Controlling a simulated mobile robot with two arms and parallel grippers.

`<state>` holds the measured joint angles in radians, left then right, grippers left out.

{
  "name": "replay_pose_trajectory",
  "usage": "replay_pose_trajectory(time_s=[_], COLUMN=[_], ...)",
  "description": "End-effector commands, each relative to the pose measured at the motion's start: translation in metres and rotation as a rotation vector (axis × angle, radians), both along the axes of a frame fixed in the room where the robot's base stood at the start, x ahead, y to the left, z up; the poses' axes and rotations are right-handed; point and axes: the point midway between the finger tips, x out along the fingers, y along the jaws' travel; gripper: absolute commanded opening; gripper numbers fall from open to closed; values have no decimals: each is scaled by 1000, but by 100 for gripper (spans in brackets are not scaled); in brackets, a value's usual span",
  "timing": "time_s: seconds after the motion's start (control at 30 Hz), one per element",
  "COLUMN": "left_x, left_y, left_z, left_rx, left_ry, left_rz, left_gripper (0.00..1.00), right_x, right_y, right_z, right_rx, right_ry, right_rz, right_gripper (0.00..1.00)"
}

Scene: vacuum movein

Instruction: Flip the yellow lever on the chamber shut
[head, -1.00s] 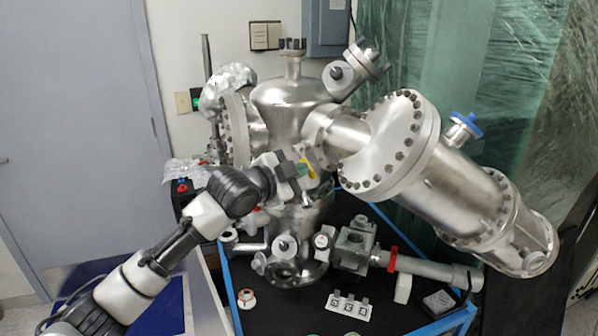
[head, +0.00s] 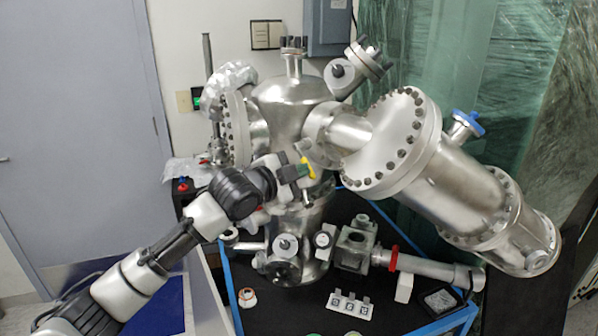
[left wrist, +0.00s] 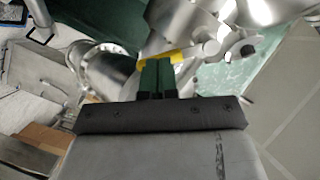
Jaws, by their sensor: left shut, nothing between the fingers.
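The metal vacuum chamber (head: 290,110) stands upright in the middle of the head view. The yellow lever (head: 309,167) is on the chamber's front, just below the large side port. My left gripper (head: 304,171) is shut and empty, with its fingertips right at the lever. In the left wrist view, the green-dark fingertips (left wrist: 157,72) are together and overlap the yellow lever (left wrist: 177,56), which runs sideways behind them. I cannot tell whether they touch it. The gripper hides part of the lever. My right gripper is not in view.
A large flanged cylinder (head: 455,185) juts out to the right of the chamber. Smaller fittings and a valve block (head: 355,247) sit below on the black surface with blue edging. A grey door (head: 70,130) is at the left.

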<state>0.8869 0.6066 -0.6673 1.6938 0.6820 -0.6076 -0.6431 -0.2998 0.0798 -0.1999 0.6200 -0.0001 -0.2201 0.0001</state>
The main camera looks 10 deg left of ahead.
Motion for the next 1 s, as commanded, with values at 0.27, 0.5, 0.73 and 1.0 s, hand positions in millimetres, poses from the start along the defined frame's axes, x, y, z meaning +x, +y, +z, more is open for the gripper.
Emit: replay_pose_trajectory(time_s=[0.27,0.5,0.73,1.0], left_x=[1,1,2,2], left_y=[1,2,2,3], left_z=[-2,-3,-4,-6], left_rx=[24,44,62,87], left_ry=[-17,-34,-48,-65], left_rz=[0,1,1,1], left_gripper=[0,0,0,0], right_x=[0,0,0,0], right_y=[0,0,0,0], right_z=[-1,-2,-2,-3], right_rx=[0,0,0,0], right_ry=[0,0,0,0], right_rz=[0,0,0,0], right_gripper=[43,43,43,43])
